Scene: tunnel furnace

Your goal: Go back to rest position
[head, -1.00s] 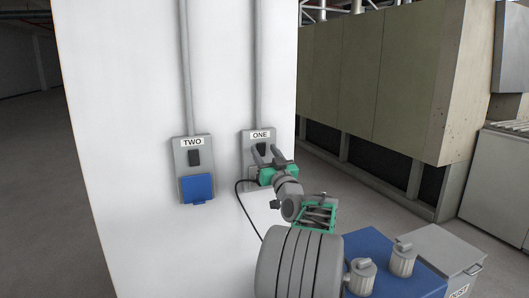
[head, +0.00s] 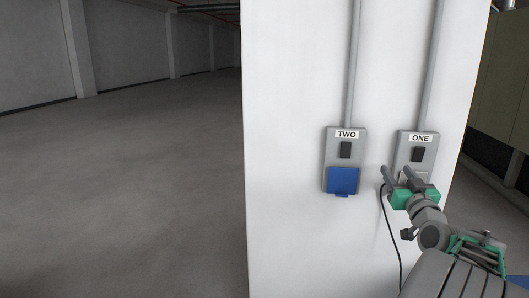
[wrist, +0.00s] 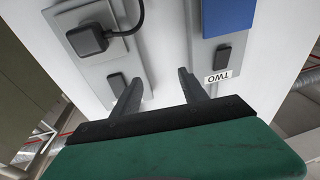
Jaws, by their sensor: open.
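My gripper (head: 397,171) is open and empty, its two fingers pointing up toward the white pillar. In the head view it overlaps the lower left of the grey box labelled ONE (head: 404,146), hiding its lower part. In the wrist view the fingers (wrist: 160,77) are spread apart with nothing between them. They appear clear of both boxes. The box labelled TWO (head: 332,154), with a dark switch and a closed blue cover (head: 343,180), is to the left in the head view. A black plug (wrist: 88,39) sits in the other box's socket in the wrist view.
A black cable (head: 389,230) hangs down the white pillar (head: 293,200) beside my arm. Grey conduits run up from both boxes. Open floor (head: 130,190) lies to the left. Greenish panels (head: 498,92) stand behind the pillar at the right.

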